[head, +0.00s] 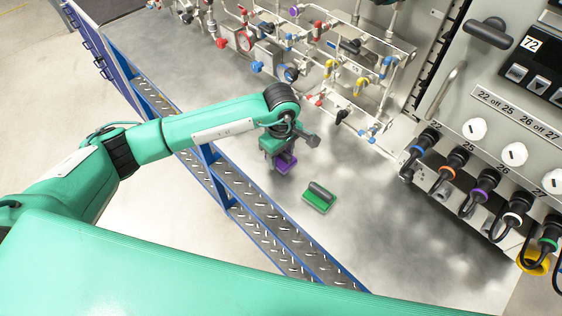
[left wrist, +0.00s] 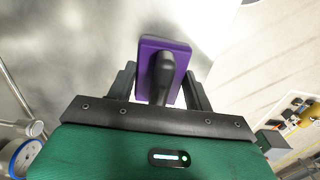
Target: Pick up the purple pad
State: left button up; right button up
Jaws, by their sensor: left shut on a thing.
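The purple pad (head: 286,163) is partly hidden under my left gripper (head: 279,155) in the head view. The left wrist view shows it as a purple block (left wrist: 152,50) with a dark handle (left wrist: 163,75). My left gripper (left wrist: 164,90) is shut on the pad, with a finger on each side of the handle. The pad is over the grey metal worktop (head: 380,225); I cannot tell whether it touches it. My right gripper is not in view.
A green pad (head: 320,199) with a dark handle lies on the worktop, right of my left gripper. Pipes with coloured valves (head: 330,68) stand behind. A panel with cables and knobs (head: 520,100) is at the right. A blue-edged tread strip (head: 262,215) runs along the front.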

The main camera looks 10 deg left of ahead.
pick_arm(q)
notch_tip(320, 180, up, 16)
jog(key=b, duration=0.5)
jog(key=shift+r, duration=0.25)
